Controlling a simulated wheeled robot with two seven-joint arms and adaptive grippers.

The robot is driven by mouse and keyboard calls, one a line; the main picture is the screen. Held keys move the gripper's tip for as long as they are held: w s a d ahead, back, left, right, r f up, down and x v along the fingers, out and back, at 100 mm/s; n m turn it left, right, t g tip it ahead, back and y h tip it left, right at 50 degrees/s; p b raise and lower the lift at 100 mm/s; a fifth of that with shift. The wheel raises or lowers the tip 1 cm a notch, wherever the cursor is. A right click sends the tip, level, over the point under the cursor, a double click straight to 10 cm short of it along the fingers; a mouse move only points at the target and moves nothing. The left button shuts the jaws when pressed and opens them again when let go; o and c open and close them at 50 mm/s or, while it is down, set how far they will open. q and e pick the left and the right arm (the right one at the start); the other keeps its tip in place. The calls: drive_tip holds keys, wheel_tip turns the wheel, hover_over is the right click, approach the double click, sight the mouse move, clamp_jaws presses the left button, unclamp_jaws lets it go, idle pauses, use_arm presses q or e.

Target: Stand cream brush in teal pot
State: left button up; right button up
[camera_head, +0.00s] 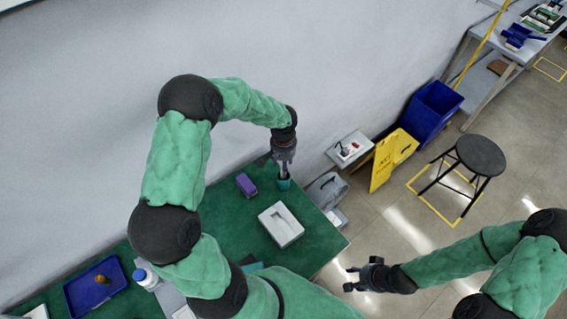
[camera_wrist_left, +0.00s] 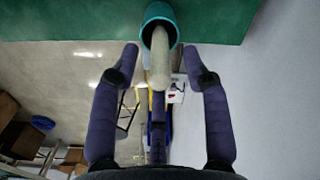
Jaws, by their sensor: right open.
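The teal pot (camera_head: 284,184) stands at the far end of the green table, just below my left gripper (camera_head: 284,168). In the left wrist view the pot (camera_wrist_left: 149,24) is at top centre with its mouth facing me. The cream brush (camera_wrist_left: 160,62) sticks out of the mouth, its rounded end towards the camera; its lower end is hidden inside. The fingers of my left gripper (camera_wrist_left: 160,50) are spread either side of the brush, with gaps to it. My right gripper (camera_head: 352,278) is open and empty, out past the table's right edge.
On the green table (camera_head: 225,222) are a purple block (camera_head: 246,185), a white tray with a recess (camera_head: 281,224), a blue tray (camera_head: 95,287) and a white bottle (camera_head: 146,277). A yellow sign (camera_head: 392,160) and a black stool (camera_head: 480,155) stand on the floor beyond.

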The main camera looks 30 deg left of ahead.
use_arm(q)
wheel_tip(320, 180, up, 12)
idle(0.7)
idle(0.9)
